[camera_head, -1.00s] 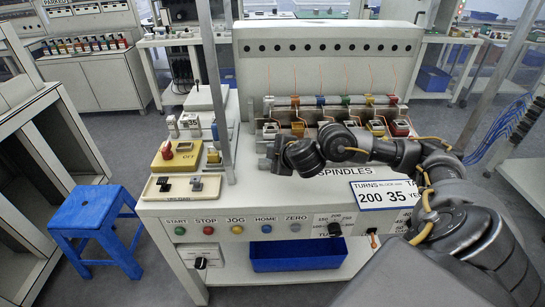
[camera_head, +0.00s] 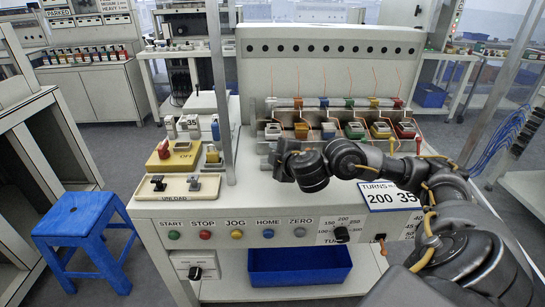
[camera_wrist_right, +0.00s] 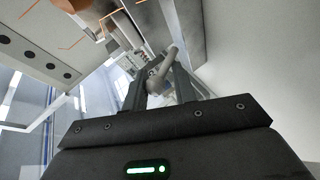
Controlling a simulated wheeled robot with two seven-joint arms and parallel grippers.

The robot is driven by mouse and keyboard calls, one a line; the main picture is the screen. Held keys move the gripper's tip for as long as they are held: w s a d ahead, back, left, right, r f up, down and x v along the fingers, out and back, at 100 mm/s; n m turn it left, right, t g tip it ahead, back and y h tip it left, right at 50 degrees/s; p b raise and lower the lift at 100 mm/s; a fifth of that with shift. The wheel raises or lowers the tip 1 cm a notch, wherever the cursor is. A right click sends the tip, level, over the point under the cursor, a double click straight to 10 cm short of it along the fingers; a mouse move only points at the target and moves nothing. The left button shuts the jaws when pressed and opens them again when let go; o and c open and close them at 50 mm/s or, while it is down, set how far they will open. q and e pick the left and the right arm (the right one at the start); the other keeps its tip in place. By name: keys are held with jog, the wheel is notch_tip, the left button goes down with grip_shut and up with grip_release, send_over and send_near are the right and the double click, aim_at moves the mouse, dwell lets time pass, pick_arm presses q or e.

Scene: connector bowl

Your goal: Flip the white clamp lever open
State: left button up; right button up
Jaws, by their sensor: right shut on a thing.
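The white clamp lever seems to be the pale rounded bar (camera_wrist_right: 158,76) in the right wrist view, between the two dark fingers of my right gripper (camera_wrist_right: 160,82). The fingers are shut on it. In the head view my right gripper (camera_head: 276,150) is at the front left end of the spindle row, and my own wrist hides most of it. I cannot make out the lever there, nor how far it is tipped. My left gripper is not in view.
The winding machine (camera_head: 330,75) carries several coloured bobbins along its row. To the left are a cream tray (camera_head: 180,194), a yellow block (camera_head: 175,160) and a metal post (camera_head: 218,90). A blue bin (camera_head: 300,265) is below, and a blue stool (camera_head: 75,215) stands at left.

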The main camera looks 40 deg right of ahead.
jog(key=shift+s+d+f, duration=0.1)
jog(key=shift+d+f, duration=0.05)
jog(key=shift+f, duration=0.1)
jog(key=o, duration=1)
jog(key=shift+s+d, duration=0.15)
jog(key=shift+s, duration=0.05)
jog(key=shift+w+a+r, duration=0.1)
jog(key=shift+w+a, duration=0.05)
jog(key=shift+a, duration=0.05)
jog(key=shift+a+r, duration=0.1)
